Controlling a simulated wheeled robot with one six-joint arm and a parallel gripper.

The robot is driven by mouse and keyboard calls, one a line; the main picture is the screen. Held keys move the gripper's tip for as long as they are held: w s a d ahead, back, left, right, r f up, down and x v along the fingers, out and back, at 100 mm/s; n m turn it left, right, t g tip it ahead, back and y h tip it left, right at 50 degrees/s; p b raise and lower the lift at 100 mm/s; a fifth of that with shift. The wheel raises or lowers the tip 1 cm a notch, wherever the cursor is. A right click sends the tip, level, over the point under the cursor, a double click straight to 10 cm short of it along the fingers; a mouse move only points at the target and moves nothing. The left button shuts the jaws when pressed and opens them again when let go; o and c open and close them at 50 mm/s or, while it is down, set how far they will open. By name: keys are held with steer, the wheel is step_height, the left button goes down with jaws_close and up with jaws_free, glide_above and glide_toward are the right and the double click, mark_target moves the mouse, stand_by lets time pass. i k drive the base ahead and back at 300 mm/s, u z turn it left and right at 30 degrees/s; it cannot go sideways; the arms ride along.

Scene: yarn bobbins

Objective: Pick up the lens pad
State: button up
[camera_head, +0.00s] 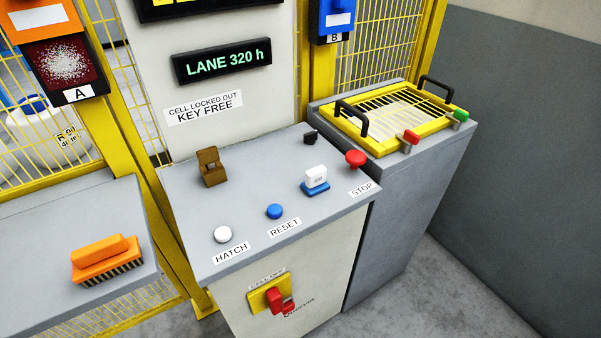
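A small white block with a blue base (316,180), which looks like the lens pad, stands upright on the grey top of the console (255,190). It is between the blue RESET button (275,211) and the red STOP button (355,159). Small print on its white part is too small to read. My gripper does not show in this view.
A brown block-like object (211,167) and a small black piece (310,138) are on the console, with a white HATCH button (222,234). An orange brush (106,260) lies on the left bench. A yellow-framed grate (398,115) with black handles is at right.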

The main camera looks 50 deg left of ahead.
mark_target(314, 183)
steer(key=u, duration=0.95)
steer(key=i, duration=0.85)
steer(key=u, duration=0.9)
